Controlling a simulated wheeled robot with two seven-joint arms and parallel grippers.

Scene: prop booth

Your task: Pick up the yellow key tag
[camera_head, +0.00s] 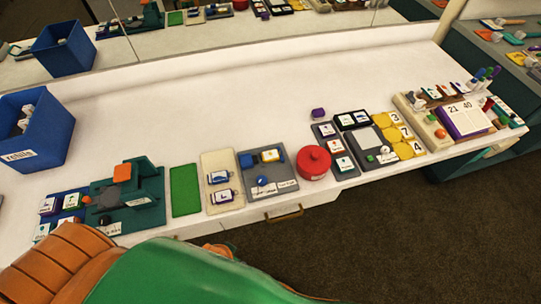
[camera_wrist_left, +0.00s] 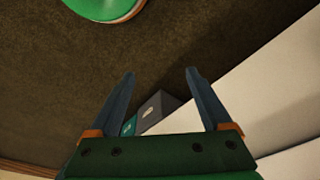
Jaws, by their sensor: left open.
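What looks like the yellow key tag (camera_head: 270,155) lies on the grey tray (camera_head: 247,171) near the table's front edge in the head view, beside a small blue round piece (camera_head: 263,181). It is small, so its details cannot be read. My left gripper (camera_wrist_left: 160,72) shows in the left wrist view with its two fingers apart and nothing between the tips. That view looks down at dark carpet and a white surface, and the tag is not in it. My left gripper cannot be made out in the head view. My right gripper is in neither view.
A red round container (camera_head: 314,162) stands right of the grey tray. A beige tray with two tags (camera_head: 222,196) and a green mat (camera_head: 185,190) lie left of it. A blue bin (camera_head: 35,130) stands far left. The back half of the table (camera_head: 230,105) is mostly clear.

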